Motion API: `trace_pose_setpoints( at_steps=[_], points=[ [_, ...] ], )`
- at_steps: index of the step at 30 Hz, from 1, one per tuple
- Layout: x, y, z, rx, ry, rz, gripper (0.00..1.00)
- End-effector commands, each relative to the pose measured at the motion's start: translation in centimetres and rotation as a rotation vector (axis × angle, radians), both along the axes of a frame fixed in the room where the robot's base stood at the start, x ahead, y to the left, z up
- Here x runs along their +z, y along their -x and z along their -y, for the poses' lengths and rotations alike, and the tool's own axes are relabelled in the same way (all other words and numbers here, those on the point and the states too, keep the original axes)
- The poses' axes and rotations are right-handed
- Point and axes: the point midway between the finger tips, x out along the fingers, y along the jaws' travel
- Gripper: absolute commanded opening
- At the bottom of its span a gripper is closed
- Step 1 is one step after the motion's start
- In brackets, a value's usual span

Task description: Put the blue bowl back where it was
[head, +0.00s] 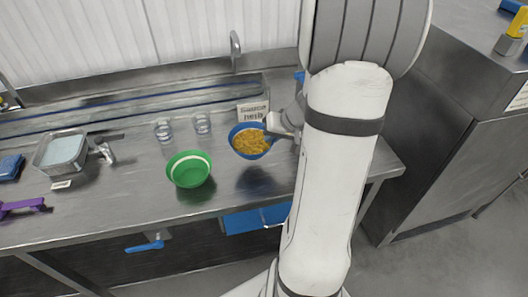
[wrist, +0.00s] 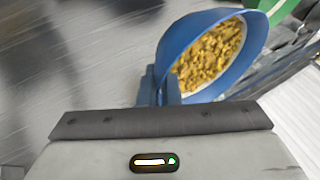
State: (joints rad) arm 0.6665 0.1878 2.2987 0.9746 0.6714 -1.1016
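The blue bowl (head: 234,146) holds yellow-brown food and is in the air over the right part of the steel counter, its dark shadow apart below it. My gripper (head: 277,124) is at the bowl's right side. In the wrist view the blue bowl (wrist: 172,46) fills the top middle, and my gripper (wrist: 160,88) is shut on its near rim. The far fingertip is mostly hidden by the bowl wall. The food stays inside the bowl.
A green bowl (head: 189,170) stands to the left on the counter (head: 120,205). Two clear glasses (head: 163,131) and a small sign (head: 252,111) are behind. A metal container (head: 62,151) is at far left. Counter space is free in front of the blue bowl.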

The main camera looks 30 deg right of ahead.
Motion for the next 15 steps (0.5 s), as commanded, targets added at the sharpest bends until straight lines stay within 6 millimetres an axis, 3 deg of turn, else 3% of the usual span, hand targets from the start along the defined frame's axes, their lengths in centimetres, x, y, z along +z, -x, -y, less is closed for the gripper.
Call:
trace_pose_setpoints(
  at_steps=[10, 15],
  points=[
    [-4.4, 0.0, 0.0, 0.0, -0.002, -0.002, 0.0],
    [-5.5, 0.0, 0.0, -0.002, 0.001, 0.0, 0.0]
  ],
)
